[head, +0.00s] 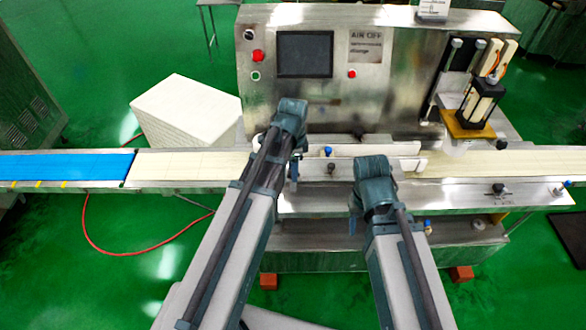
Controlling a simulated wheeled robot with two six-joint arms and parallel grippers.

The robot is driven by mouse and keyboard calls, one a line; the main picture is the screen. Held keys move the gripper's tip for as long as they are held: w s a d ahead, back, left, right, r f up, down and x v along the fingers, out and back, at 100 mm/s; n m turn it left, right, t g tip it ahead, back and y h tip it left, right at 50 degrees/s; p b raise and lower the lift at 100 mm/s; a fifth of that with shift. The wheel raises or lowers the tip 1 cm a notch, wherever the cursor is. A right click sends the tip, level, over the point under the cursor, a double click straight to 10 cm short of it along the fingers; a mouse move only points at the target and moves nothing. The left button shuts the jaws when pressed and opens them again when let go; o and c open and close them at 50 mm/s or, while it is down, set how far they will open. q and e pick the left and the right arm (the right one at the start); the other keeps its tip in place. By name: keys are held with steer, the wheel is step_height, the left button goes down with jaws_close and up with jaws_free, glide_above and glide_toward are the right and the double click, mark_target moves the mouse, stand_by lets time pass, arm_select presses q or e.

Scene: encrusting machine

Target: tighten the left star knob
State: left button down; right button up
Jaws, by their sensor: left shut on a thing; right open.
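My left gripper (293,174) points down at the front rail of the machine, left of centre. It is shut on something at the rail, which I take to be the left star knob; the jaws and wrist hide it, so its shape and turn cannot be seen. My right gripper (352,224) hangs in front of the machine's front edge, lower and to the right. It is open, with nothing visible in it. Another dark knob (498,188) sits on the rail far to the right.
The steel encrusting machine (370,105) has a dark screen (305,54) and a red button (257,56). A cream belt (190,165) and a blue belt (65,167) run left. Small blue knob (328,151) and dark knob (331,168) stand close right of my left gripper.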

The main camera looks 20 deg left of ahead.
stand_by(0.3)
arm_select(q)
steer(key=shift+c, duration=1.8)
jaws_free()
steer(key=shift+r, duration=0.1)
step_height(320, 180, up, 14)
steer(key=p, duration=1.4)
steer(key=shift+f, duration=0.2)
steer(key=s+d+f+n+b, duration=0.2)
steer(key=s+d+n, duration=0.2)
steer(key=s, duration=0.3)
steer(key=s+d+f+n+y+b, duration=0.1)
steer(key=s+d+f+n+b, duration=0.1)
steer(key=s+d+n, duration=0.3)
steer(key=shift+s+d+f+b, duration=0.35)
steer(key=shift+s+d+b, duration=0.15)
steer(key=shift+s+d, duration=0.5)
